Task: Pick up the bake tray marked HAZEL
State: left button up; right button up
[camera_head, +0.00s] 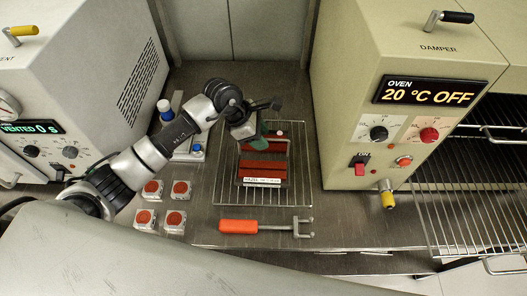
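A dark red bake tray (263,171) lies on a wire rack (302,196) in the middle of the bench. Its front edge carries a white label (262,181), whose small lettering I cannot read for certain; it may say HAZEL. My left gripper (260,141) is over the back part of the rack, behind the labelled tray. It points down and partly covers another red piece there. Its fingers are too small and dark to show whether they are open or shut. My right gripper is out of view.
An orange-handled fork tool (255,227) lies in front of the rack. Several small clear boxes with red discs (181,190) sit to the left. A beige oven (372,110) reading 20 °C OFF stands right, beside wire shelves (465,215). A grey vented chamber (85,75) stands left.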

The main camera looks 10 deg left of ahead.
pick_arm(q)
jog(key=shift+x, duration=0.8)
jog(key=shift+f+b, duration=0.25)
jog(key=shift+b, duration=0.1)
jog(key=shift+c, duration=0.4)
grip_shut()
dwell(1.0)
